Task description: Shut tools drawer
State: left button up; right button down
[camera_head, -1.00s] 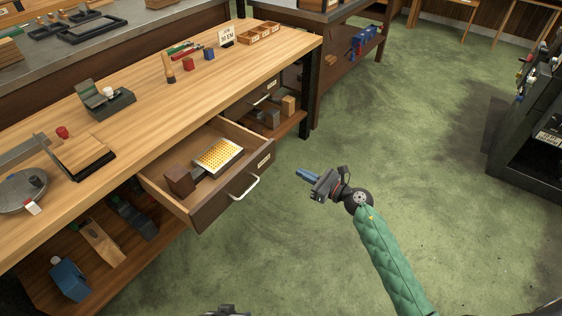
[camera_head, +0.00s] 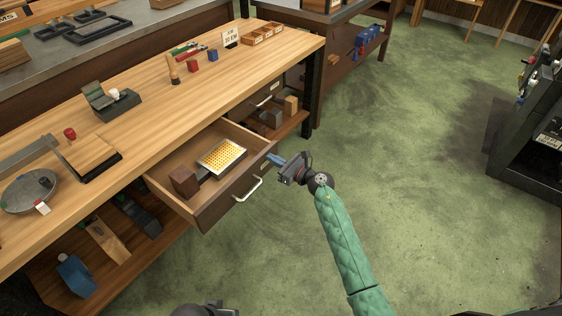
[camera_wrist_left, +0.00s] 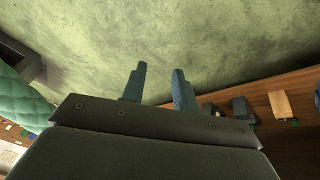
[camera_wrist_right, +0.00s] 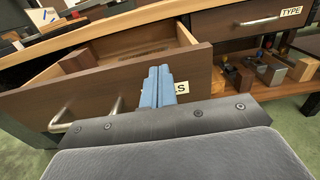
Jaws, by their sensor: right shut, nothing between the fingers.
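The tools drawer (camera_head: 215,212) stands pulled out from under the wooden workbench. Inside lie a dark brown block (camera_head: 184,181) and a tray with a yellow dotted top (camera_head: 222,157). Its front has a pale handle (camera_head: 248,190) and a label ending in "LS" (camera_wrist_right: 182,88), partly hidden by my fingers. My right gripper (camera_head: 273,159) is shut and empty, its fingertips at the right end of the drawer front, right of the handle. I cannot tell whether they touch it. My left gripper (camera_wrist_left: 158,88) is open and empty over the floor, low in front of the bench.
A closed drawer labelled TYPE (camera_wrist_right: 255,22) is right of the tools drawer, above a shelf with several blocks (camera_wrist_right: 265,72). The benchtop (camera_head: 150,130) holds small tools and blocks. Green floor (camera_head: 420,200) is clear in front. A dark rack (camera_head: 535,140) stands at right.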

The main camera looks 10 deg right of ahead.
pick_arm(q)
jog(key=shift+a, duration=0.15)
pick_arm(e)
jog(key=shift+w+a, duration=0.1)
jog(key=shift+w, duration=0.05)
